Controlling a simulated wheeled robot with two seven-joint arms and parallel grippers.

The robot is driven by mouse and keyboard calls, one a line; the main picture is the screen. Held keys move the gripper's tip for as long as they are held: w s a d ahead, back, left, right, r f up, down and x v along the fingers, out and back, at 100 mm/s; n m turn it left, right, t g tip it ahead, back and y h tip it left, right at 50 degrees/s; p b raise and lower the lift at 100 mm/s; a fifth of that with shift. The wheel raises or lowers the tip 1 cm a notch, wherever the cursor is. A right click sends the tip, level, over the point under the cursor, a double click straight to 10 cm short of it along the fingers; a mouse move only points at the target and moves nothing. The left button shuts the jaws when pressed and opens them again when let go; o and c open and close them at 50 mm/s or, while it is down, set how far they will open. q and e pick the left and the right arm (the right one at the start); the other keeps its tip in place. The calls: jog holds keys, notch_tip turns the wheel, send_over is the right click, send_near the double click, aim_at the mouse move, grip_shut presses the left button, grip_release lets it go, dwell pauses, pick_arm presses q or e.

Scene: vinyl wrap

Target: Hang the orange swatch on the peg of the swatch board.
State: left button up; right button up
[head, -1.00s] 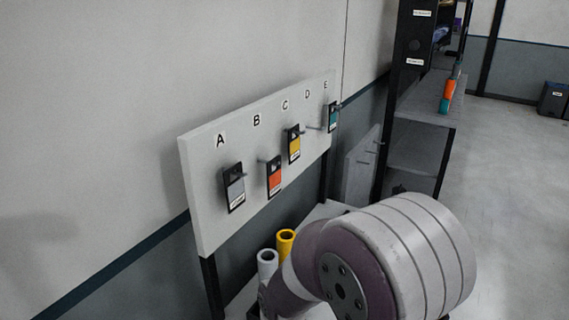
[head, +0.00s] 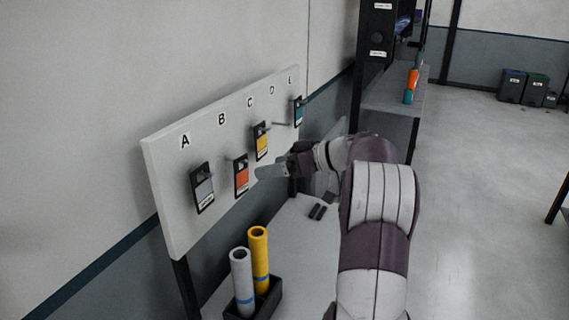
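The orange swatch (head: 241,178) is a black-framed card with an orange patch. It appears to hang upright on the peg below letter B on the white swatch board (head: 170,215). My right gripper (head: 268,172) points left toward the board, just right of the orange swatch and apart from it in the picture. Its fingers are small and seen nearly edge-on, so I cannot tell whether they are open. Nothing is visibly held in it. My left gripper is not in view.
Grey (head: 203,187), yellow (head: 261,141) and teal (head: 298,111) swatches hang under A, C and E. The peg (head: 284,124) under D is bare. A grey roll (head: 241,280) and a yellow roll (head: 259,255) stand in a black holder below. A dark shelf (head: 388,122) stands behind.

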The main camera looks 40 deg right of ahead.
aim_at(242, 173)
jog(key=p+x, duration=0.2)
jog(key=x, duration=0.8)
jog(key=shift+w+a+f, duration=0.1)
jog(key=shift+w+f, duration=0.05)
jog(key=shift+w, duration=0.15)
jog(key=shift+c, duration=0.3)
jog(key=c, duration=0.9)
jog(key=shift+c, duration=0.2)
jog(key=o, duration=1.1)
